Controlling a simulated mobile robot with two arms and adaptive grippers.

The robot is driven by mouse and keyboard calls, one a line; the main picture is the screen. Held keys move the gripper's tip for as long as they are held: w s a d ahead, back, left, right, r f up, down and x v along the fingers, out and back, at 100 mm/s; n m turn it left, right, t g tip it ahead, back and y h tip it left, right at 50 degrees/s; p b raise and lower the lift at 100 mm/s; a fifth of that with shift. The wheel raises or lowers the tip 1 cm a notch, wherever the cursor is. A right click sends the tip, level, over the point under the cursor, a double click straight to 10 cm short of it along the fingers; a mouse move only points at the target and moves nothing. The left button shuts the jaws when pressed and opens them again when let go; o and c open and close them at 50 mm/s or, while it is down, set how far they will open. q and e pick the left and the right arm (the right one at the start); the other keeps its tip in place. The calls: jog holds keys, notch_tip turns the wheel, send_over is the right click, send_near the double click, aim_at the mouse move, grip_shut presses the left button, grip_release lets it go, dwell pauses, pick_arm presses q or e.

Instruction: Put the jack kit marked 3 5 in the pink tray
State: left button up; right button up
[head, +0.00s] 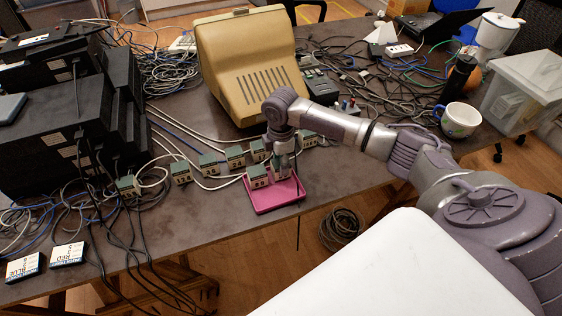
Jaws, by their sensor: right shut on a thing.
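The pink tray (276,203) lies near the table's front edge, at the middle of the head view. My right gripper (281,158) points down over the tray and is shut on a small green-and-white jack kit (279,171). I cannot tell whether this kit touches the tray floor. Another jack kit (257,176) stands at the tray's left side and appears to be inside it. More similar jack kits stand in a row to the left, such as one jack kit (181,172). My left gripper is out of view.
A beige monitor-like case (247,65) stands behind the tray. Black network boxes (62,138) fill the left. Cables run across the table. A white mug (459,120) and clear bin (527,92) are at right. Two labelled boxes (68,254) lie at front left.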

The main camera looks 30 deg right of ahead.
jog(key=shift+f, duration=0.15)
jog(key=o, duration=1.2)
notch_tip(320, 180, up, 12)
